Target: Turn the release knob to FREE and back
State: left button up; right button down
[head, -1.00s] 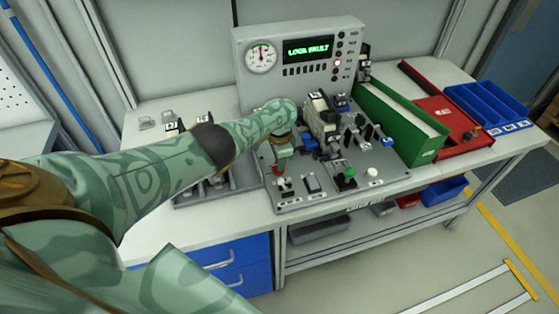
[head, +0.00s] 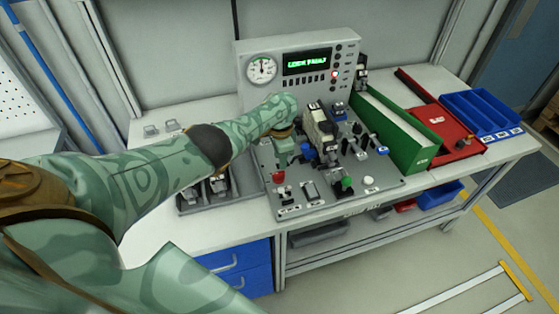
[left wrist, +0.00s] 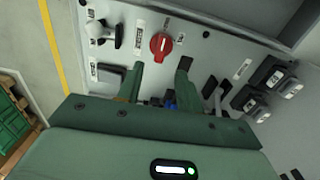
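The red release knob (head: 278,177) sits near the front left corner of the grey control panel (head: 330,200). In the left wrist view the red knob (left wrist: 161,44) lies just beyond my fingertips, its grip bar roughly upright in the picture. My left gripper (head: 287,154) is above and behind the knob in the head view. In the left wrist view its two green fingers (left wrist: 164,66) are apart, with nothing held and a gap to the knob. The small labels around the knob are too blurred to read. My right gripper is in neither view.
A console (head: 300,70) with a dial and a green text display, seemingly "LOCK FAULT", stands behind the panel. A green bin (head: 400,130), red tray (head: 440,125) and blue tray (head: 485,112) stand right.

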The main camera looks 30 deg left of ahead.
pick_arm(q)
notch_tip(320, 180, up, 10)
jog(key=p, duration=0.4)
jog(key=shift+f+p, duration=0.2)
jog(key=shift+p, duration=0.1)
